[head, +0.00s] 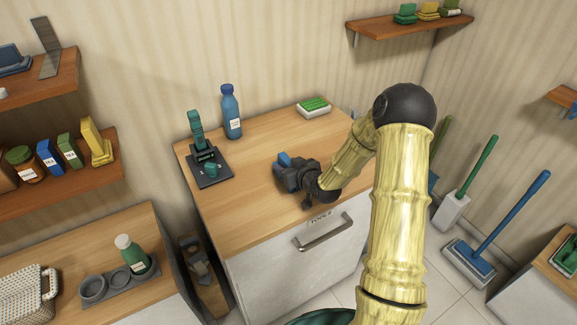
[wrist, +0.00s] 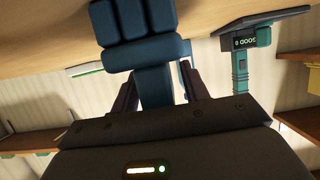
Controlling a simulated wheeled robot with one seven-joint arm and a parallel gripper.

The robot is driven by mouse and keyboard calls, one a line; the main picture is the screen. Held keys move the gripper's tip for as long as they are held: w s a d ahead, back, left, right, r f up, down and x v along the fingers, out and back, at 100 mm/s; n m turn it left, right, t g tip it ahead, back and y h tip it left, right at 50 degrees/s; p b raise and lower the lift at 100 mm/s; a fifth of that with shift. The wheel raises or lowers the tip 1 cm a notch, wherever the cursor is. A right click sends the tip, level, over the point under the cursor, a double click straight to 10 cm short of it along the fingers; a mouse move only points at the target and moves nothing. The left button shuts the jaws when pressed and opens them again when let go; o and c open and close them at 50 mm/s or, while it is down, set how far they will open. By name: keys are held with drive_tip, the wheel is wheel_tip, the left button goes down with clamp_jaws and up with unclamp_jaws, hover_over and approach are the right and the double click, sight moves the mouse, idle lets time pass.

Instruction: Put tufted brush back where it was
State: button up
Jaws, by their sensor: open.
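A blue object with a block-like, segmented head, which looks like the tufted brush (wrist: 130,22), is close in front of my gripper in the wrist view. Its narrower neck runs down between my two dark fingers. In the head view only a small blue part of it (head: 284,159) shows past my gripper. My gripper (head: 291,176) is low over the middle of the wooden cabinet top (head: 245,205). In the wrist view my gripper (wrist: 158,85) is open, with a finger on each side of the blue neck. Contact between the blue object and the counter is hidden.
A green device on a dark base (head: 208,168) and a blue bottle (head: 231,110) stand left of my gripper. A white dish with a green top (head: 314,107) is behind. Long-handled brushes (head: 470,260) stand at right. The counter's front left is clear.

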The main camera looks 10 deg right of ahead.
drive_tip(key=shift+r, duration=0.2)
drive_tip(key=b+v, duration=0.1)
drive_tip(key=v, duration=1.1)
drive_tip(key=shift+b, duration=0.3)
